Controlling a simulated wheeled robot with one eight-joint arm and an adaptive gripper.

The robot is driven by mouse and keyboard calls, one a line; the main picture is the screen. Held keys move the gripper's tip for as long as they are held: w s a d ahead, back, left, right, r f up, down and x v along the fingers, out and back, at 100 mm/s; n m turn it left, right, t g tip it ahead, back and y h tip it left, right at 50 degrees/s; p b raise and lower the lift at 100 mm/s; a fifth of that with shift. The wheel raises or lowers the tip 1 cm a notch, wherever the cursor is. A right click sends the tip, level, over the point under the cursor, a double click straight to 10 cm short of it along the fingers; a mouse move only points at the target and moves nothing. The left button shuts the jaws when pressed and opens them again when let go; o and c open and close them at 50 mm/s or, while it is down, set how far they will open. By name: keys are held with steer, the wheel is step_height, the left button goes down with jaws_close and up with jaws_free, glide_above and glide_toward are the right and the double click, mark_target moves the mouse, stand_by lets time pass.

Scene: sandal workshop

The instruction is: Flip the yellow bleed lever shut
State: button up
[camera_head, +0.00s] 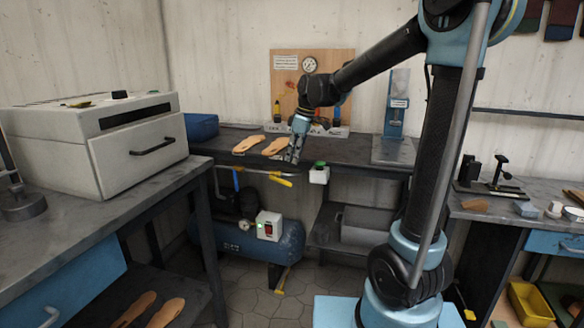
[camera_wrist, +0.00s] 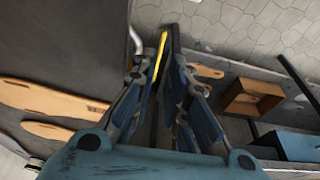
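A yellow lever (camera_head: 281,180) sits on the pipe below the front edge of the back bench, tilted down to the right. A second small yellow lever (camera_head: 280,291) hangs under the blue compressor tank (camera_head: 240,243). Which one is the bleed lever is not marked legibly. My gripper (camera_head: 293,158) points down at the bench edge, just above the pipe lever. In the wrist view a narrow yellow strip (camera_wrist: 159,62) shows by my fingertips (camera_wrist: 167,50), which lie close together. Whether they touch the lever or stand slightly apart I cannot tell.
Orange sandal soles (camera_head: 247,145) lie on the back bench (camera_head: 345,150), left of my gripper. A white box with a green top (camera_head: 319,174) hangs right of the lever. A grey oven (camera_head: 130,145) stands on the left bench. Tiled floor (camera_head: 320,285) is clear in front.

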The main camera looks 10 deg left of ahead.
steer(key=shift+v, duration=0.9)
